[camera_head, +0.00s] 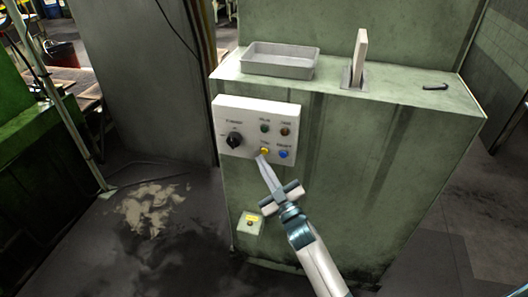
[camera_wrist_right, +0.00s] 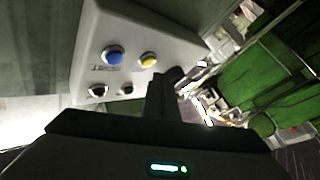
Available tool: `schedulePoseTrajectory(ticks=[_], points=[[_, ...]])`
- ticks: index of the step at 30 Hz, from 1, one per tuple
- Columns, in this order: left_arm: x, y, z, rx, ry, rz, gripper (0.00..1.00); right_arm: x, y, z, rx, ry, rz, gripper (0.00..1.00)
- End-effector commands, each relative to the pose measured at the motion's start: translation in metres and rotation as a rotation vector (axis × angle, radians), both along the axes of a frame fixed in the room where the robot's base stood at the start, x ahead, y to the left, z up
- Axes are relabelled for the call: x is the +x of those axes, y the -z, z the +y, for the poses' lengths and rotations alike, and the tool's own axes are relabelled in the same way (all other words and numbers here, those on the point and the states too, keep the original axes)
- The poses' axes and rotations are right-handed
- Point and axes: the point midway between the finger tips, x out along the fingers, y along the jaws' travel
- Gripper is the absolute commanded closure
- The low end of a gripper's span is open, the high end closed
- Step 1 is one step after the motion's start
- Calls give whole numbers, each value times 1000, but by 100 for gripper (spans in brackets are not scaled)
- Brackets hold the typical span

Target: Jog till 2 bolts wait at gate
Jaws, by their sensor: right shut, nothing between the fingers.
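A white control panel (camera_head: 222,108) on the green machine carries a yellow button (camera_head: 264,151), a blue button (camera_head: 283,154), a black knob (camera_head: 234,141) and two dark lamps above. My right gripper (camera_head: 262,160) is shut and empty, its tips at the yellow button's lower edge; contact cannot be told. In the right wrist view the yellow button (camera_wrist_right: 148,60) and blue button (camera_wrist_right: 113,55) show beyond the shut fingers (camera_wrist_right: 162,95). A pale upright plate (camera_head: 360,58) stands in a slot on the machine top. No bolts waiting at a gate can be made out. My left gripper is out of view.
A grey, empty-looking tray (camera_head: 280,68) sits on the machine top (camera_head: 400,97). A small dark object (camera_head: 436,87) lies at its right; I cannot tell what it is. A small box with a yellow top (camera_head: 249,222) is low on the front. Stained floor lies left.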

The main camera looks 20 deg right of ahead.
Motion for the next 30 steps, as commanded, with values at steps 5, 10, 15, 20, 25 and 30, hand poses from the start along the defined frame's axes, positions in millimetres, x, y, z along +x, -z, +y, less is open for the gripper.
schedulePoseTrajectory(ticks=[5,10,15,20,25,30], points=[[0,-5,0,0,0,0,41,-12,-1,8,1,0,1,100],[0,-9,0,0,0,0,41,-24,0,16,2,-1,2,100],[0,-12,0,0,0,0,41,-34,-1,23,1,0,1,100],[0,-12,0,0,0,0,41,-37,0,25,0,0,0,100],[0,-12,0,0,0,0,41,-37,0,25,0,0,0,100],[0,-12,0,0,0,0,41,-37,0,25,0,0,0,100]])
